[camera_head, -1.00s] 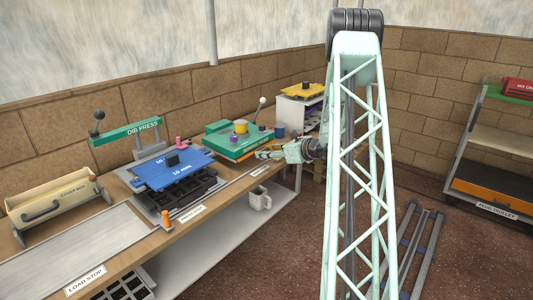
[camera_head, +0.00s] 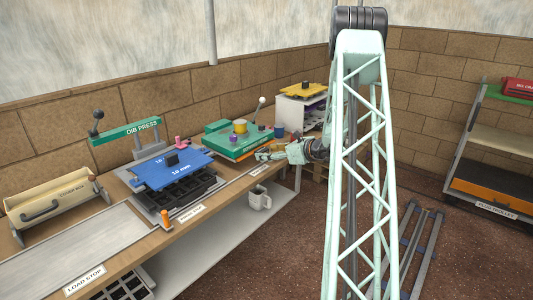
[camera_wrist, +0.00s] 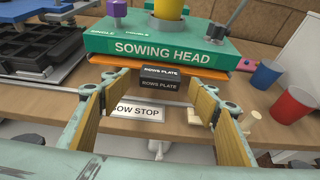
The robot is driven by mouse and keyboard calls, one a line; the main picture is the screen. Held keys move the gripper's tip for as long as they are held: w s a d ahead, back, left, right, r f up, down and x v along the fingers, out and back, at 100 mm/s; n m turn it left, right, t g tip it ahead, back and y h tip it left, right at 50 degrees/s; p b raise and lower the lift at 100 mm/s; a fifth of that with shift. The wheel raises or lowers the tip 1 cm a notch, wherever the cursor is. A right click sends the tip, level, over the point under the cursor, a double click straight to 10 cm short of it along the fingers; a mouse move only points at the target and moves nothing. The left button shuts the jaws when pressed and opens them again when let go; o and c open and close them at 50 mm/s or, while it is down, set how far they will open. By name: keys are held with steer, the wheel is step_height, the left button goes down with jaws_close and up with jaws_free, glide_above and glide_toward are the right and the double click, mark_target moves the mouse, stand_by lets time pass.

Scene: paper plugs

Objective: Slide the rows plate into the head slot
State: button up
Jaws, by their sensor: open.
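The sowing head (camera_wrist: 165,48) is a green block on the bench; it also shows in the head view (camera_head: 232,142). The rows plate (camera_wrist: 122,72) is orange and shows as a thin edge just under the head's front. Its dark front tab (camera_wrist: 159,85) carries the name ROWS PLATE. How deep the plate sits in the slot is hidden. My gripper (camera_wrist: 156,88) is open, its fingers on either side of the tab with gaps between. I cannot tell how far the tab reaches between the fingertips. In the head view my gripper (camera_head: 265,155) is at the head's front right.
The SOW STOP label (camera_wrist: 137,110) lies on the bench below the gripper. Red (camera_wrist: 292,104) and blue (camera_wrist: 264,75) cups stand to the right. The dib press (camera_head: 125,132) with its blue plate (camera_head: 172,170) stands to the left. A mug (camera_head: 260,198) is on the lower shelf.

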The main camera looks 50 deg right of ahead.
steer(key=shift+s+d, duration=0.1)
steer(key=shift+s, duration=1.9)
steer(key=shift+s+r, duration=0.1)
steer(key=shift+s, duration=0.05)
steer(key=v, duration=1.1)
steer(key=shift+s+r, duration=0.15)
steer(key=shift+s, duration=0.2)
